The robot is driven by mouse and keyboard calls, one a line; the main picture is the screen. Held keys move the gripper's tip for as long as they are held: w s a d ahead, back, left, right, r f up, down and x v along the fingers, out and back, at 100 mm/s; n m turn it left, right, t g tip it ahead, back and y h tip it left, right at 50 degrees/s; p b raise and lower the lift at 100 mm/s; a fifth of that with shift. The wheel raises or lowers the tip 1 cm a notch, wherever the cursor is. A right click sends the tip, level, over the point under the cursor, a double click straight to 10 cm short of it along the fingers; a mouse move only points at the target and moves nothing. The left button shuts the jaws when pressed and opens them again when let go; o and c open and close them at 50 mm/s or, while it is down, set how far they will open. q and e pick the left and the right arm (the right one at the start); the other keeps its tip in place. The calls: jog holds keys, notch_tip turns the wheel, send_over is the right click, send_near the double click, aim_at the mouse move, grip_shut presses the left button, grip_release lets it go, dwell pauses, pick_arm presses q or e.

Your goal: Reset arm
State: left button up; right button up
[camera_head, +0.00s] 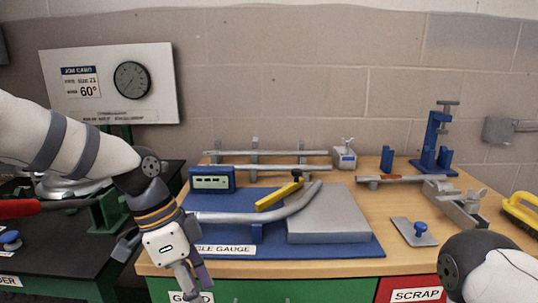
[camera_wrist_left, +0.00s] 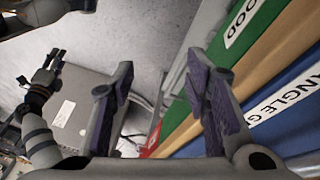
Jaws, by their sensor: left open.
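My left gripper (camera_head: 165,278) hangs in front of the bench, fingers down, left of the blue angle gauge board. In the left wrist view the left gripper (camera_wrist_left: 160,78) has its purple-padded fingers apart with nothing between them. My right arm shows only a rounded joint at the lower right of the head view. In the left wrist view my right gripper (camera_wrist_left: 50,68) is small at the left, and its jaw state is unclear.
A bent grey tube (camera_head: 245,217) lies on the blue gauge board (camera_head: 350,249), beside a grey plate (camera_head: 330,212). A green-fronted GOOD section (camera_head: 270,291) and red SCRAP section (camera_head: 400,288) are below. A black bench (camera_head: 60,245) with a red-handled tool (camera_head: 20,207) is left.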

pick_arm(q)
jog(key=s+f+n+g, duration=0.1)
jog(key=s+f+n, duration=0.3)
jog(key=s+f, duration=0.45)
jog(key=s+f+n, duration=0.3)
jog(key=s+f, duration=0.3)
jog(key=f, duration=0.5)
jog(key=s+a+f+n+y, duration=0.1)
jog(key=s+a+f+n, duration=0.1)
jog(key=s, duration=0.4)
jog(key=s+a+f+n+y, duration=0.1)
jog(key=s+a+f+n, duration=0.1)
jog(key=s+a, duration=0.3)
jog(key=s+a+f+n+y, duration=0.1)
jog(key=s+a+f+n, duration=0.1)
jog(key=s, duration=0.7)
jog(key=shift+s+a+f+n+y, duration=0.2)
jog(key=shift+a+n+y, duration=0.1)
jog(key=shift+a+n, duration=0.55)
jog(key=shift+d, duration=0.15)
